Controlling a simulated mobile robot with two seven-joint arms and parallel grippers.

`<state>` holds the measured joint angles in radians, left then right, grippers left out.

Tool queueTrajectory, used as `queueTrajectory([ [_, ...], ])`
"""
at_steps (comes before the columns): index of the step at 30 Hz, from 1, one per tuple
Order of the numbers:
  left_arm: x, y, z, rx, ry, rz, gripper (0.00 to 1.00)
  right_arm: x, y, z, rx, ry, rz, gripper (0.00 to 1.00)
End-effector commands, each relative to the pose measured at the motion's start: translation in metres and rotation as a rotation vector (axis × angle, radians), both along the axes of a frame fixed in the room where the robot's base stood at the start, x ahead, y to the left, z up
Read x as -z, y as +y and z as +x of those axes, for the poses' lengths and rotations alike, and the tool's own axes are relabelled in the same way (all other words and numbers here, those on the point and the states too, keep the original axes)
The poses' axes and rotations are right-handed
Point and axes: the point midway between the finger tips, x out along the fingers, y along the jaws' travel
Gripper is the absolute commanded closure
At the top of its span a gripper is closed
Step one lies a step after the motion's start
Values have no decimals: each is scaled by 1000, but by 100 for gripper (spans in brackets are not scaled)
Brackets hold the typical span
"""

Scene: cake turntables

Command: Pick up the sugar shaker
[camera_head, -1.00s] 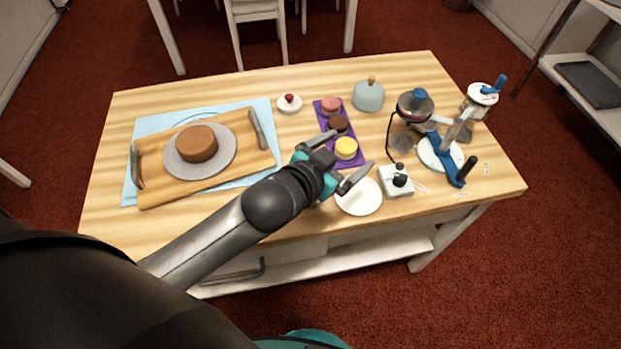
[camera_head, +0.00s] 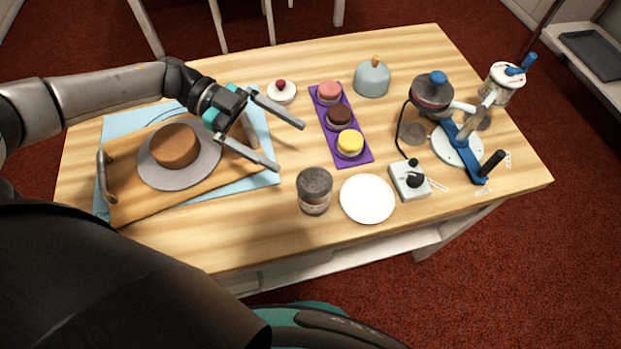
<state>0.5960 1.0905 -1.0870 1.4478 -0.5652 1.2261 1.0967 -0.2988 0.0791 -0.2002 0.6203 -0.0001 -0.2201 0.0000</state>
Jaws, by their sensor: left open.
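The sugar shaker (camera_head: 314,191), a short jar with a dark grey speckled top and a paler body, stands upright on the wooden table, left of the white plate. My left gripper (camera_head: 290,147) is open and empty, its two fingers pointing right over the table. It is above and to the left of the shaker in the picture, apart from it. My right gripper is not in view.
A wooden tray (camera_head: 130,205) with a brown cake (camera_head: 174,145) on a grey turntable (camera_head: 213,165) lies left. A purple tray (camera_head: 358,161) holds small cakes. The white plate (camera_head: 367,199), a switch box (camera_head: 410,180) and a blue-and-white stand (camera_head: 458,147) are right. Table left of the shaker is clear.

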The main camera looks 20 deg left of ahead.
Motion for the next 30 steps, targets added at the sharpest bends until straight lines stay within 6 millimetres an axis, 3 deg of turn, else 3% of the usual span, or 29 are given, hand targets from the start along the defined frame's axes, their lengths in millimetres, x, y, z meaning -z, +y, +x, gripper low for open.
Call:
queueTrajectory([
  [2,13,26,-11,43,59,46,0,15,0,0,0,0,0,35],
  [8,28,32,-17,66,88,54,0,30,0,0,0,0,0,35],
  [11,31,23,-20,69,89,54,0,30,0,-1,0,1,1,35],
  [21,53,-41,-32,70,87,50,0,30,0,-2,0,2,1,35],
  [30,62,-65,-35,67,85,52,0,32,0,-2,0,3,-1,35],
])
